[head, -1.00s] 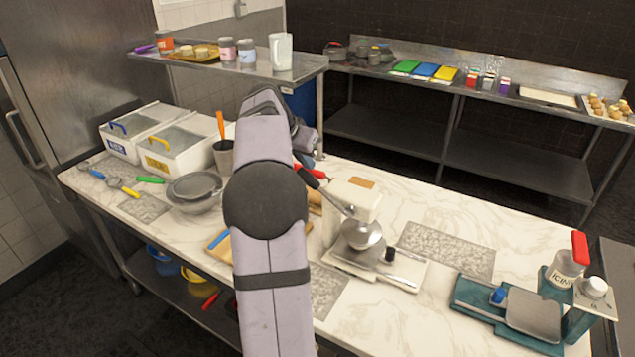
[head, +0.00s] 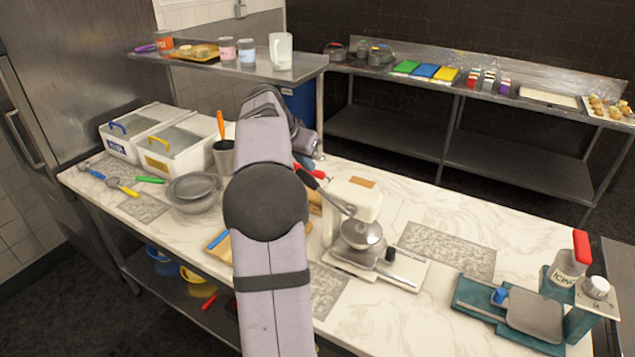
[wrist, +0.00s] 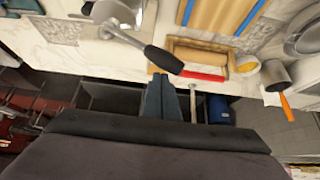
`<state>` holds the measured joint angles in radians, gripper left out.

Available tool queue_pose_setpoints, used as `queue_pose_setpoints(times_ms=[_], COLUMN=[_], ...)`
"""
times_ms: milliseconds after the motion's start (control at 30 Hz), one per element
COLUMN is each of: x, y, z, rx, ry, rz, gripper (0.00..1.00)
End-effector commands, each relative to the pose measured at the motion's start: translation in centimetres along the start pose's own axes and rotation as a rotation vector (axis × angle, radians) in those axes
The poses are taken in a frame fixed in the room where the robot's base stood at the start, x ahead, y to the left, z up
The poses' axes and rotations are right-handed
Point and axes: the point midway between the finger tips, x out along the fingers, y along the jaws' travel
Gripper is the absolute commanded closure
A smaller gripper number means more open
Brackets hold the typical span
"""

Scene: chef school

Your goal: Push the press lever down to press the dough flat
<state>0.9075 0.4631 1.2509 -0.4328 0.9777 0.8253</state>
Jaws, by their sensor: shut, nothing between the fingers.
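The press (head: 352,197) is a white device on the marble counter, with a round metal plate (head: 361,233) at its front. Its lever rises up and left to a black handle (head: 308,178). In the wrist view the lever's black handle (wrist: 163,58) slants from the metal plate (wrist: 113,14) toward my fingertips. My gripper (wrist: 160,76) is shut and empty, its tips just beside the handle's end; I cannot tell whether they touch. In the head view my arm hides the gripper. I cannot make out the dough; the plate may cover it.
A red bar (wrist: 203,75) lies close beside the handle's end. A teal device (head: 478,303) with a grey plate stands to the right. Bowls (head: 193,191) and white bins (head: 172,150) stand left of my arm. Bare counter (head: 420,203) lies right of the press.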

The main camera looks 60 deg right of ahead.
Motion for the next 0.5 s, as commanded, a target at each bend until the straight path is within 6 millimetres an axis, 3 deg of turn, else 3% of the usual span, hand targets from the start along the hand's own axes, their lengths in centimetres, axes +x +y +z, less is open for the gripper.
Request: queue_pose_setpoints(times_ms=[500], x=[0.72], y=[-0.27], z=[0.56], rx=[-0.001], ry=[-0.003], rz=[0.002], gripper=[1.0])
